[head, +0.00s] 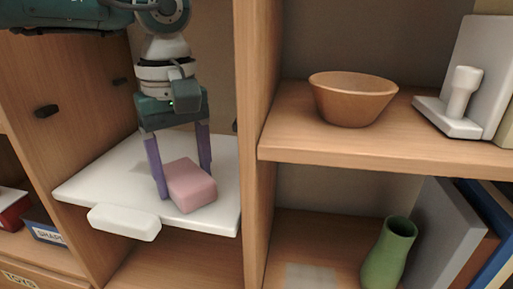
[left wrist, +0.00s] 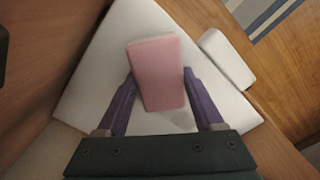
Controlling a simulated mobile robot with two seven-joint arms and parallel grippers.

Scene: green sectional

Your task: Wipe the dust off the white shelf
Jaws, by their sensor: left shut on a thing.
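The white shelf (head: 100,184) is a flat board in the left bay of the wooden unit; it also fills much of the left wrist view (left wrist: 98,85). My left gripper (head: 184,180) points down over its right part, with purple fingers shut on a pink block-like sponge (head: 193,187). In the left wrist view the sponge (left wrist: 157,72) sits between the fingertips and appears to rest on the white surface. A faint greyish smudge (left wrist: 188,118) shows near one finger; I cannot tell if it is dust or shadow. My right gripper is out of view.
A white rounded block (head: 124,222) is at the shelf's front edge. A wooden divider (head: 255,150) stands close on the right. Beyond it are a brown bowl (head: 352,100), a green vase (head: 390,252) and books. The white shelf's left part is clear.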

